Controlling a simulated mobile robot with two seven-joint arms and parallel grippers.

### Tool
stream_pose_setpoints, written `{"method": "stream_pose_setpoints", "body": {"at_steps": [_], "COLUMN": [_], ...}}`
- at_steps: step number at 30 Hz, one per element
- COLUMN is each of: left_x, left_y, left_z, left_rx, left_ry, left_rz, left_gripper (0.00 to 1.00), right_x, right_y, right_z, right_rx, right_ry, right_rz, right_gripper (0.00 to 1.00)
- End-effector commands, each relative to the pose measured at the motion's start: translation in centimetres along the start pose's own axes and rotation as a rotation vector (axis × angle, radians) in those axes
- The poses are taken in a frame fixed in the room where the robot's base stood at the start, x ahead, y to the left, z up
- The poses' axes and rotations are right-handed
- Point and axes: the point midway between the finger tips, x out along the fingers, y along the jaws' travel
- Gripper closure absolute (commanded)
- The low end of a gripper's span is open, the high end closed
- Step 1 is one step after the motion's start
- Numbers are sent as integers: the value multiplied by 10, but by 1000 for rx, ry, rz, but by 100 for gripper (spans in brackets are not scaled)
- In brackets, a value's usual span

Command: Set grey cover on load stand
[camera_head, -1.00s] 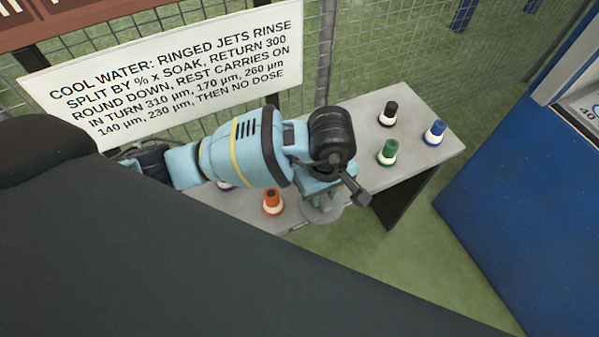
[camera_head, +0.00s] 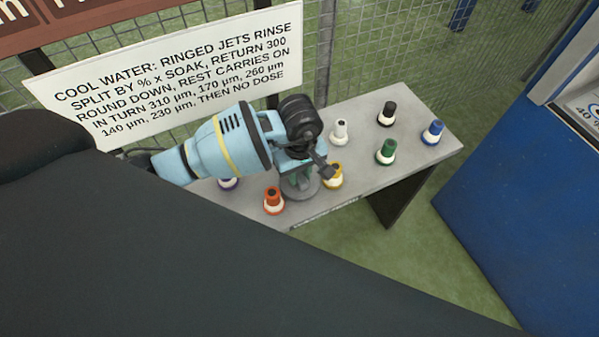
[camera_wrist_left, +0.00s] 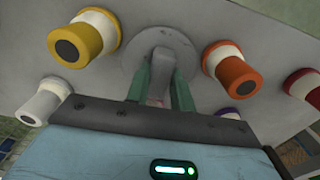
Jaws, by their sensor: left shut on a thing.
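The grey cover (camera_head: 300,190) is a round disc with an upright grip on top. It also shows in the left wrist view (camera_wrist_left: 133,62). My left gripper (camera_head: 297,179) is shut on that grip, with green fingers on either side of it. The disc lies between the orange-topped and yellow-topped bottles in the picture. I cannot tell whether it touches the table or hangs just above it. I cannot make out which thing is the load stand. My right gripper is not in view.
The grey table (camera_head: 355,118) carries several bottles, including orange (camera_head: 273,201), yellow (camera_head: 334,176), white (camera_head: 340,132), green (camera_head: 386,151), black (camera_head: 387,113) and blue (camera_head: 433,132). A sign (camera_head: 170,75) and mesh fence stand behind. A blue cabinet (camera_head: 510,200) stands at right.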

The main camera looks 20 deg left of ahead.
Motion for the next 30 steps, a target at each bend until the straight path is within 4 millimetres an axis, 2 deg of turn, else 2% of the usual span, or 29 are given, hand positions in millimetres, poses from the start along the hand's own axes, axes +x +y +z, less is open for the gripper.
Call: {"method": "stream_pose_setpoints", "body": {"at_steps": [14,15,19,30], "left_x": [7,7,7,1], "left_y": [1,0,0,1], "left_z": [0,0,0,0], "left_rx": [0,0,0,-1], "left_ry": [2,1,2,2], "left_rz": [3,2,2,3], "left_gripper": [100,73,56,55], "right_x": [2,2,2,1], "right_y": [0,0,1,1], "right_z": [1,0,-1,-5], "right_rx": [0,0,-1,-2], "right_ry": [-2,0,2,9], "right_rz": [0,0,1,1], "right_gripper": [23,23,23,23]}}
